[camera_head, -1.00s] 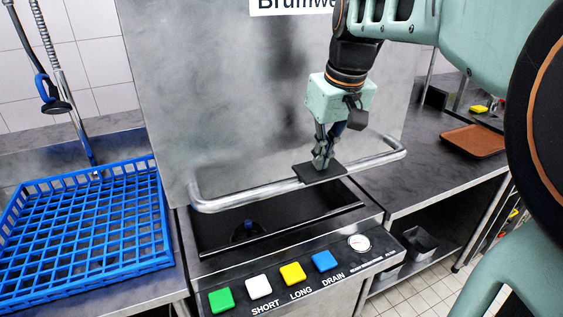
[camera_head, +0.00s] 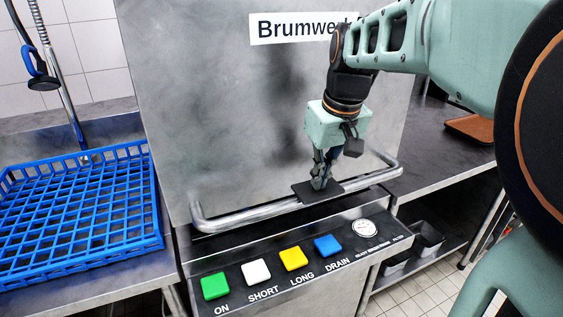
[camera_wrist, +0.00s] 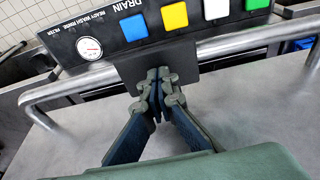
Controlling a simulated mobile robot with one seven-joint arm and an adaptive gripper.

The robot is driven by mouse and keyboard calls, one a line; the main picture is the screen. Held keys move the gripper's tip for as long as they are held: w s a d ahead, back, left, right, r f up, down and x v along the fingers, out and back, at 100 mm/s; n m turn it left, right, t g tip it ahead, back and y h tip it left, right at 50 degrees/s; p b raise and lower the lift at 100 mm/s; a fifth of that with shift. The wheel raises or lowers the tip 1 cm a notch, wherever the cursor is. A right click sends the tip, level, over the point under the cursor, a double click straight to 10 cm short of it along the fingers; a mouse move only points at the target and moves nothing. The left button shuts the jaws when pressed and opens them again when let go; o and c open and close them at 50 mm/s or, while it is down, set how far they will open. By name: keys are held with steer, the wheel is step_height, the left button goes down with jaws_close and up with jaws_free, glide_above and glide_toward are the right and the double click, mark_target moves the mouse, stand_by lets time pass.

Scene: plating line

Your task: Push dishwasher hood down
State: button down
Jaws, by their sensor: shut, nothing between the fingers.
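The dishwasher hood (camera_head: 220,110) is a large grey metal box with a "Brumwerk" sign. Its tubular handle (camera_head: 245,213) runs across the front near the lower edge, with a dark flat pad (camera_head: 312,194) on it. My gripper (camera_head: 319,186) is shut and empty, pointing down with its fingertips at the pad, seemingly touching it. In the wrist view the shut fingertips (camera_wrist: 158,78) meet the dark pad (camera_wrist: 150,62) on the handle (camera_wrist: 215,48). The hood's lower edge is close to the machine body; a thin dark strip shows at the left under the handle.
A control panel (camera_head: 330,267) with green, white, yellow and blue buttons and a round gauge (camera_head: 366,228) lies just below the handle. A blue dish rack (camera_head: 80,215) stands on the left counter. A brown tray (camera_head: 470,128) lies on the right counter.

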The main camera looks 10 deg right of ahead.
steer(key=s+b+x, duration=0.2)
steer(key=b+x, duration=0.4)
steer(key=x, duration=0.3)
steer(key=shift+d+f, duration=0.3)
steer(key=shift+f, duration=0.1)
steer(key=s+d+r+p, duration=0.1)
steer(key=s+d+r, duration=0.1)
steer(key=s, duration=0.4)
steer(key=s+d+r+p, duration=0.1)
steer(key=s+d+r, duration=0.1)
steer(key=s, duration=0.4)
steer(key=shift+s+r, duration=0.15)
steer(key=shift+r, duration=0.55)
